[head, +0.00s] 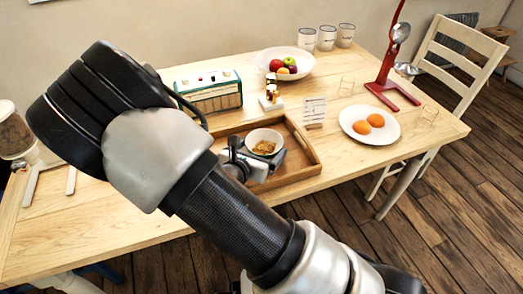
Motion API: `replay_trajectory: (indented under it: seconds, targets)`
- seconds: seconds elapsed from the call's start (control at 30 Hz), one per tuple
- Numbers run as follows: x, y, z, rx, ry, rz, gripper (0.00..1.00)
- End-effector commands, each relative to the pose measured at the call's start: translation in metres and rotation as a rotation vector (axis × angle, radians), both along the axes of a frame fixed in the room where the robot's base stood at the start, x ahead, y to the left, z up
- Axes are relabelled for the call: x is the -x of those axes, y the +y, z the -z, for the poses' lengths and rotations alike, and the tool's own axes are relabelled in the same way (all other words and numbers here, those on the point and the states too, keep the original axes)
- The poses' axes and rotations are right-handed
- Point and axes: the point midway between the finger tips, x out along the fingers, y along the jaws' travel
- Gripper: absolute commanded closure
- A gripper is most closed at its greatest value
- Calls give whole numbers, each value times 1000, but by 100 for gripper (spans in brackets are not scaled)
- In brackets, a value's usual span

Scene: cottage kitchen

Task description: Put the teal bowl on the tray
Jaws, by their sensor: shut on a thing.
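A small bowl (251,136) with brown food in it is over the wooden tray (311,154) near the middle of the table. Its visible inside looks pale, and no clear teal shows. My gripper (243,158) is at the bowl's left side, shut on it. The fingertips are mostly hidden by my own wrist and arm. A dark grey shape shows below and right of the bowl. I cannot tell whether the bowl touches the tray floor.
Behind the tray stand a teal-trimmed radio (209,93), a small figurine (271,95) and a white fruit bowl (306,65). To the right are a small sign (314,111), a plate (350,129) of eggs and a red stand (389,80). The front right tabletop is clear.

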Motion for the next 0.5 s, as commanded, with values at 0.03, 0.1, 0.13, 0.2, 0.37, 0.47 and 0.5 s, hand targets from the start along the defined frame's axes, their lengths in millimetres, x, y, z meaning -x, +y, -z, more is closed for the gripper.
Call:
replay_trajectory:
  seconds: [0.03,0.1,0.13,0.2,0.37,0.47,0.5]
  targets:
    - [-1,0,1,-1,-3,0,39]
    - [-1,0,-1,-2,-3,0,39]
    - [-1,0,-1,-2,-3,0,39]
    - [-1,0,0,-2,-3,0,39]
    - [-1,0,5,-1,-3,1,39]
    - [0,0,3,-1,-2,1,0]
    - [0,0,3,-1,-2,1,0]
